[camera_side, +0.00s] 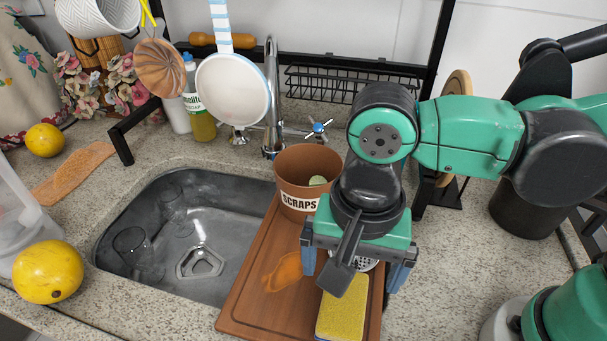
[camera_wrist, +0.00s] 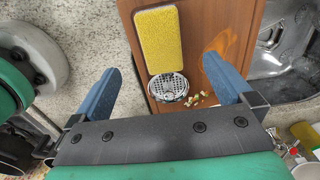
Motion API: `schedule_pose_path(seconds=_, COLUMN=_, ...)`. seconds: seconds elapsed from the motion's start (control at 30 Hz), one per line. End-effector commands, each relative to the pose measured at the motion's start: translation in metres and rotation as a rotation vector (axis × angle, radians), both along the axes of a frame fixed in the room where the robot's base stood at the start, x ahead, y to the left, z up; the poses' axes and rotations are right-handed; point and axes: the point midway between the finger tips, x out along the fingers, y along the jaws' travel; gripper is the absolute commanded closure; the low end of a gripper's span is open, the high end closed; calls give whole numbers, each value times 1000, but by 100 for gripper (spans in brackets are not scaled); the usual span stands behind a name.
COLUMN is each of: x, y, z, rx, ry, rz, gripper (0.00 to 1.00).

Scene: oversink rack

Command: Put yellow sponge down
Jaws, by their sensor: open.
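The yellow sponge (camera_side: 342,308) lies on the brown wooden board (camera_side: 248,305), near its front right edge. It also shows in the wrist view (camera_wrist: 158,40), lying flat beside a round metal strainer (camera_wrist: 168,87). My gripper (camera_side: 353,281) is open, pointing down above the board, its two blue fingers wide apart. In the wrist view, the sponge's near part appears between the fingertips (camera_wrist: 161,63), with a gap on both sides; no finger is seen touching it. In the side view my gripper hides most of the strainer and part of the board.
A brown SCRAPS pot (camera_side: 309,185) stands on the board behind my gripper. The sink (camera_side: 160,215) is to the left, with glasses in it. An orange peel or stain (camera_side: 284,272) and crumbs (camera_wrist: 197,99) are on the board. Counter (camera_side: 455,270) to the right is clear.

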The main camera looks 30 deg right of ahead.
Motion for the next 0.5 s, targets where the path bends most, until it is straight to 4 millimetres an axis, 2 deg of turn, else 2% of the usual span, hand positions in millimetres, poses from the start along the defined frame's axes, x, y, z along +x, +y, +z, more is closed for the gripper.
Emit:
schedule_pose_path(seconds=0.1, x=0, y=0, z=14, rx=0, ry=0, rz=0, gripper=0)
schedule_pose_path(seconds=0.33, x=3, y=-4, z=27, rx=8, ry=-10, rz=12, gripper=0)
schedule_pose_path(seconds=0.43, x=16, y=-20, z=27, rx=42, ry=-59, rz=80, gripper=0)
schedule_pose_path(seconds=0.5, x=30, y=-40, z=27, rx=70, ry=-132, rz=167, gripper=0)
